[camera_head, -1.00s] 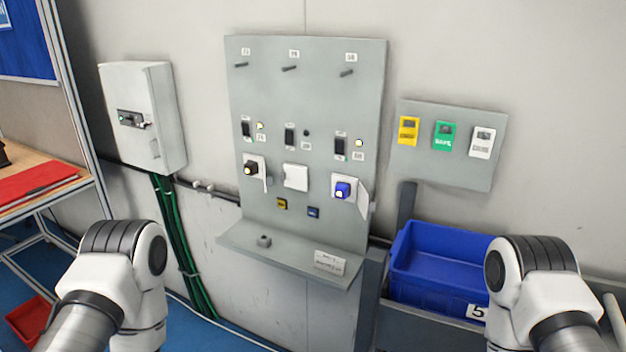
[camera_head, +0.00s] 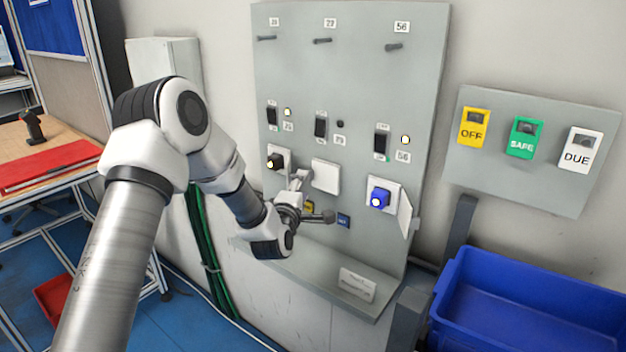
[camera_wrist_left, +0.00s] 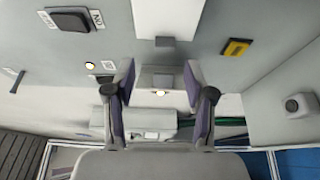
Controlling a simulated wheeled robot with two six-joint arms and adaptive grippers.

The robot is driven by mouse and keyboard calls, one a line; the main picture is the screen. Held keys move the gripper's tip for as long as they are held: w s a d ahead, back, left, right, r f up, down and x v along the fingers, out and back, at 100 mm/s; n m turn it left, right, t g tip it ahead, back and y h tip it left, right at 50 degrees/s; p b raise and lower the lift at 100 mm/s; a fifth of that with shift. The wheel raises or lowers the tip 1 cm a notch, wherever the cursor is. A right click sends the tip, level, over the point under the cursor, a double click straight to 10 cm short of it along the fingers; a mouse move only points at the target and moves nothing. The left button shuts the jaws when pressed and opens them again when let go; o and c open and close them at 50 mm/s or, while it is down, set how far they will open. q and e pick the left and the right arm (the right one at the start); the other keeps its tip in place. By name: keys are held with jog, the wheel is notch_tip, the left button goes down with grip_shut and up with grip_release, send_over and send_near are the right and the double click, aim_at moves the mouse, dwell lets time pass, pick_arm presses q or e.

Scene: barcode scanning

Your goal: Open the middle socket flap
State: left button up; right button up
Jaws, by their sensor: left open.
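The middle socket flap (camera_head: 325,176) is a closed white square on the grey panel. In the left wrist view it is a pale plate (camera_wrist_left: 168,18) at the top, with a grey lip at its lower edge. My left gripper (camera_head: 314,198) is open and empty, just in front of the panel at the flap's lower left. Its two spread fingers (camera_wrist_left: 160,80) show in the left wrist view, below the flap in the picture. Whether a finger touches the flap cannot be told. My right gripper is out of view.
The left socket holds a dark plug (camera_head: 274,161). The right socket holds a blue plug (camera_head: 379,197), its flap (camera_head: 405,214) open to the right. Switches and pegs sit above. A shelf (camera_head: 315,285) juts out below. A blue bin (camera_head: 530,300) stands at the right.

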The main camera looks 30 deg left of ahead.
aim_at(309, 177)
pick_arm(q)
jog(key=x, duration=0.3)
jog(key=f+p+x, duration=0.1)
jog(key=x, duration=0.1)
jog(key=shift+w, duration=0.35)
jog(key=shift+w+r, duration=0.1)
jog(key=shift+r, duration=0.15)
grip_shut()
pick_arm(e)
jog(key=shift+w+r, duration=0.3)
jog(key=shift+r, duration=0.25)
pick_arm(q)
jog(key=shift+f, duration=0.2)
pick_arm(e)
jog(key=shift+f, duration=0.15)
